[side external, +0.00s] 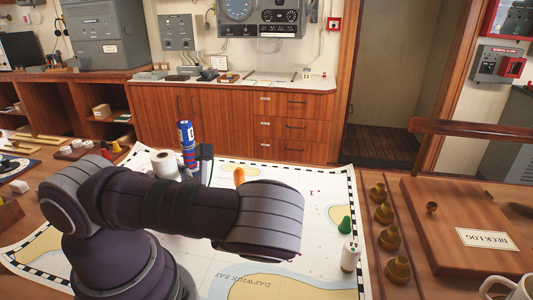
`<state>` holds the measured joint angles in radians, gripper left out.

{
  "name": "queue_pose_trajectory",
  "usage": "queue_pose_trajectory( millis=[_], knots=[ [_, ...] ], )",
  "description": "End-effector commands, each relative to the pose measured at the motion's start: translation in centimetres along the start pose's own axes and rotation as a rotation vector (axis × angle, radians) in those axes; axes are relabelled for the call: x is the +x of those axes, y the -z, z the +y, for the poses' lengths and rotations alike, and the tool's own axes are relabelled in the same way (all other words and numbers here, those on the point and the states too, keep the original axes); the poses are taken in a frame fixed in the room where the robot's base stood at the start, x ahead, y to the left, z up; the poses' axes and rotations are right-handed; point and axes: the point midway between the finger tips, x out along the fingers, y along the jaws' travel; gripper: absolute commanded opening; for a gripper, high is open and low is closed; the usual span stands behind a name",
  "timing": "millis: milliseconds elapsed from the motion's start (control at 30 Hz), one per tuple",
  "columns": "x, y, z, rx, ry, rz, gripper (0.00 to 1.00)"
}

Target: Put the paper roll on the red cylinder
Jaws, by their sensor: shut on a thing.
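A white paper roll (165,165) stands upright on the chart, left of centre. Its lower part is hidden by my arm. A blue cylinder with red and white markings (187,142) stands close to its right and rises higher. I see no plainly red cylinder; it may be hidden, or be this blue and red one. A dark upright piece (206,163) is right against the blue cylinder; I cannot tell whether it belongs to my gripper. My gripper cannot be made out for certain; my arm's thick links block the view of the chart behind them.
An orange piece (239,176) sits just behind my arm. A green pawn (345,225) and a white spool (350,256) stand at the chart's right. Several brass weights (383,212) line the wooden deck log box (470,215). The chart's middle right is mostly clear.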

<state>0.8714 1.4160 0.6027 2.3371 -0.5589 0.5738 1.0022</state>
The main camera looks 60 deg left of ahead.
Motion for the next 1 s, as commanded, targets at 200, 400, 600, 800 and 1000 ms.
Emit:
queue_pose_trajectory(
  millis=[200,400,600,800,1000],
  knots=[
    [0.0,0.0,0.0,-0.001,0.001,0.000,0.07],
    [0.0,0.3,-0.1,-0.002,0.002,0.001,0.57],
    [0.0,0.3,-0.1,-0.002,0.002,0.001,0.74],
    [0.0,0.3,-0.1,-0.001,0.003,0.001,0.74],
    [-2.1,0.1,-0.2,-0.001,0.010,0.006,0.74]
  ],
)
